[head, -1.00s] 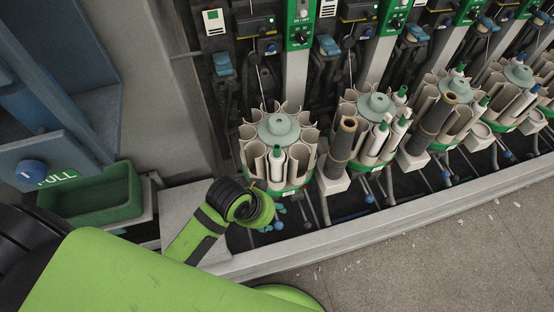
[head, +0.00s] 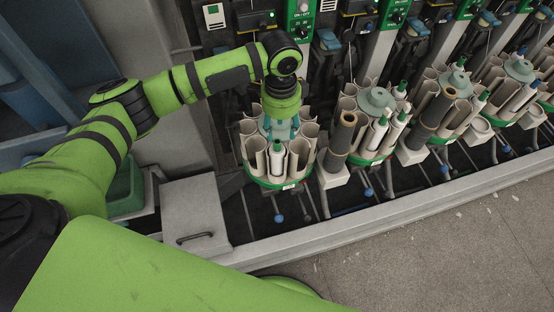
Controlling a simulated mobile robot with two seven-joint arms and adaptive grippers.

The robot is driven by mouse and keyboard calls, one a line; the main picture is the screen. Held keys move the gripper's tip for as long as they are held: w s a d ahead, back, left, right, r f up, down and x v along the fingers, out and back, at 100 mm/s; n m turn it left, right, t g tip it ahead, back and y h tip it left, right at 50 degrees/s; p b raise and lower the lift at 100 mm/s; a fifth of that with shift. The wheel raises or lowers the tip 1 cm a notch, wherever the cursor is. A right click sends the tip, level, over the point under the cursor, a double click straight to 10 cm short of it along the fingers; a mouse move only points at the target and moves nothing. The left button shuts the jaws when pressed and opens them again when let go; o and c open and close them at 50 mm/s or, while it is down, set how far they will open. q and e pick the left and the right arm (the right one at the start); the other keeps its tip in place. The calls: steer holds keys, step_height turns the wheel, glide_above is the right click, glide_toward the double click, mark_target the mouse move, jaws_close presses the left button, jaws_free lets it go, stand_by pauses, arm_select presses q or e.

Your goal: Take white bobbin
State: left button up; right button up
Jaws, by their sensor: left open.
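The nearest round magazine (head: 268,183) has cream pockets around a green base. A white bobbin (head: 277,161) stands upright in its front pocket. My left arm reaches over from the left, and my left gripper (head: 282,130) points down over the middle of this magazine. Its teal fingers are open, just behind the white bobbin and apart from it in the picture. The gripper covers most of the magazine's hub and some rear pockets. My right gripper is not in view.
More magazines, such as the second one (head: 368,157), stand in a row to the right with several white bobbins. A dark tube (head: 340,142) leans between the first two. A grey box with a handle (head: 195,222) and a green bin (head: 127,190) are at left. The floor at lower right is clear.

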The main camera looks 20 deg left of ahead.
mark_target(277, 141)
arm_select(q)
steer(key=shift+w+a+r, duration=0.1)
steer(key=shift+w+a, duration=0.05)
steer(key=shift+a, duration=0.15)
steer(key=shift+f+p, duration=0.3)
steer(key=f, duration=0.1)
steer(key=f+p, duration=0.1)
steer(key=f, duration=0.1)
steer(key=f+p, duration=0.1)
steer(key=f, duration=0.1)
steer(key=shift+s+a+f, duration=0.15)
steer(key=shift+s+f, duration=0.05)
steer(key=shift+s, duration=0.15)
steer(key=shift+f, duration=0.4)
jaws_close()
